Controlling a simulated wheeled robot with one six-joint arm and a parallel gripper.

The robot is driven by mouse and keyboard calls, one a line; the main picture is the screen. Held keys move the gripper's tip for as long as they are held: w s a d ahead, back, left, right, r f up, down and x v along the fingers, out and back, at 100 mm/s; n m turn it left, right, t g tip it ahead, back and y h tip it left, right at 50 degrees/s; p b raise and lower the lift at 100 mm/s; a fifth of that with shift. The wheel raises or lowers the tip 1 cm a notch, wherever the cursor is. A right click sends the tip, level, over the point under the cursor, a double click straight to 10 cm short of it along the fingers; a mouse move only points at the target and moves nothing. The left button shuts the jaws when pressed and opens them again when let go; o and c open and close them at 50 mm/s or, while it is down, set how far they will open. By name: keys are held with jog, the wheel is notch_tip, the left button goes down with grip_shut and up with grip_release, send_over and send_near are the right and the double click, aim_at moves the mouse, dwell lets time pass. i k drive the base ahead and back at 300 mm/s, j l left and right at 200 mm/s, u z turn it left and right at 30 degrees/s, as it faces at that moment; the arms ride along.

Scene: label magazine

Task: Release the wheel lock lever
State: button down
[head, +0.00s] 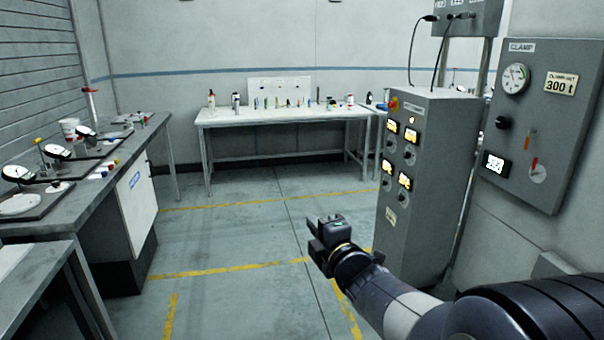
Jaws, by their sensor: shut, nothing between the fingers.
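My gripper (327,230) is in the lower middle of the head view, shut and empty, held over the open floor in front of a grey control cabinet. I cannot make out a wheel or a lever marked as a wheel lock. A small red lever (529,141) sits on the grey clamp panel (571,130) on the right wall, well to the right of my gripper. That panel also bears a black knob (503,122) and a round gauge (515,78).
The grey control cabinet (424,215) stands close to the right of my gripper. A long bench (90,180) with dial instruments runs along the left. A white table (280,116) with small items stands at the back. Floor with yellow lines (230,269) is clear between them.

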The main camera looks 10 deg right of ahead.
aim_at(527, 143)
jog(key=i+z, duration=0.4)
jog(key=i, duration=0.15)
jog(key=i+z, duration=0.35)
jog(key=i, duration=0.2)
jog(key=i+j+z, duration=0.4)
jog(key=i+z, duration=0.8)
jog(key=i+j+z, duration=0.25)
jog(key=i+z, duration=0.15)
jog(key=i, duration=0.1)
